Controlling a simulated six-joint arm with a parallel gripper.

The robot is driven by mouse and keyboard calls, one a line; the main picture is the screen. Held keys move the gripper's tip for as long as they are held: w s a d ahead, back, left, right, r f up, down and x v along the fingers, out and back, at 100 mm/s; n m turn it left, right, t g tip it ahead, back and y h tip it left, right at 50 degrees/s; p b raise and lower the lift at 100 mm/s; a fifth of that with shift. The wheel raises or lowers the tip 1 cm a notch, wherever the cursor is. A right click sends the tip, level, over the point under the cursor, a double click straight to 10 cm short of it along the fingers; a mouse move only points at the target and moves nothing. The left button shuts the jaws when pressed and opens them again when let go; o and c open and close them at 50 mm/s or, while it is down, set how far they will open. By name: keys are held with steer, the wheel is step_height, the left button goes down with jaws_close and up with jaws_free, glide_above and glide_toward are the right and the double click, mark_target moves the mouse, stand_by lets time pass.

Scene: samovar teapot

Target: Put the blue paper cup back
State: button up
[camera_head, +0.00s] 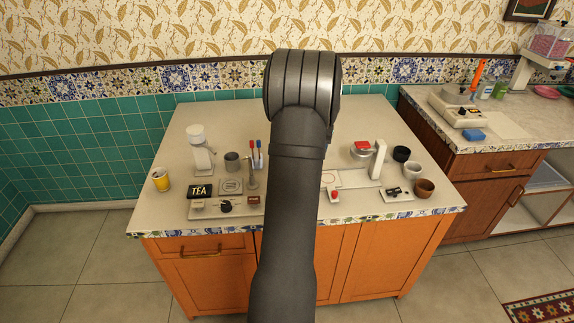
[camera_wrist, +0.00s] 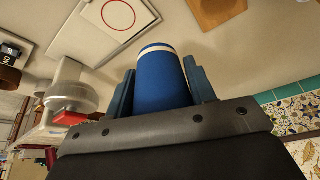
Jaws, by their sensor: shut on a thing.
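The blue paper cup (camera_wrist: 162,80) with a white band near its end shows in the wrist view. My gripper (camera_wrist: 162,88) is shut on it, with one dark blue finger on each side. The cup and gripper are hidden behind my arm in the head view. A white plate with a red ring (camera_wrist: 118,14) lies beyond the cup, up and to the left in the wrist view. Part of this plate (camera_head: 352,178) also shows in the head view, right of my arm. I cannot tell the cup's height above the counter.
A silver device with a red top (camera_head: 362,150) and a white post (camera_head: 378,160) stand right of my arm. A black cup (camera_head: 401,154), a white cup (camera_head: 411,169) and a brown bowl (camera_head: 424,187) are near the right edge. A yellow cup (camera_head: 160,180) and TEA sign (camera_head: 200,191) stand left.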

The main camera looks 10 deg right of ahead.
steer(key=w+a+f, duration=0.2)
steer(key=a, duration=0.1)
steer(key=w+a+f, duration=0.2)
steer(key=a, duration=0.1)
steer(key=w+a+f, duration=0.2)
steer(key=w+a, duration=0.1)
steer(key=shift+f, duration=2.4)
steer(key=shift+f, duration=0.1)
steer(key=o, duration=0.7)
steer(key=v, duration=1.2)
steer(key=shift+d, duration=0.1)
